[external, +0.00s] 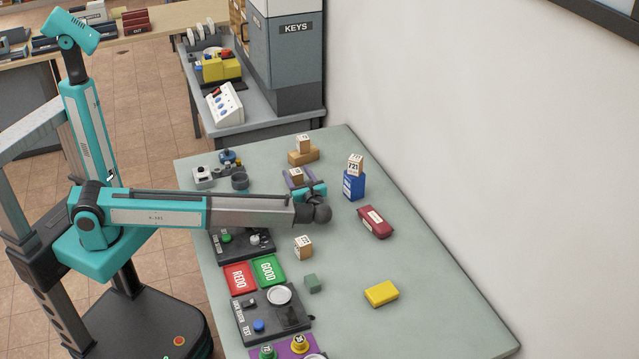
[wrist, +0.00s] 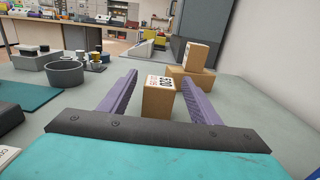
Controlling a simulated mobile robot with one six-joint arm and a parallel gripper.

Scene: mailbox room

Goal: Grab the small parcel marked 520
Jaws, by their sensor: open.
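A small tan cardboard parcel (wrist: 158,103) stands upright between my gripper's two purple fingers in the wrist view. Its top has a white label with dark digits turned away from upright; they look like 520 but are small. In the external view this parcel (external: 296,175) is partly hidden by my gripper. My gripper (wrist: 160,78) is open, with one finger on either side of the parcel and a visible gap on each side. In the external view my gripper (external: 300,181) is low over the table's far part.
Behind stands another parcel (external: 303,142) on a brown block (external: 303,156). A parcel marked 721 (external: 355,165) sits on a blue box (external: 354,186). Grey round containers (wrist: 65,73) stand left. A maroon case (external: 374,222), yellow block (external: 381,293) and another parcel (external: 303,247) lie nearer.

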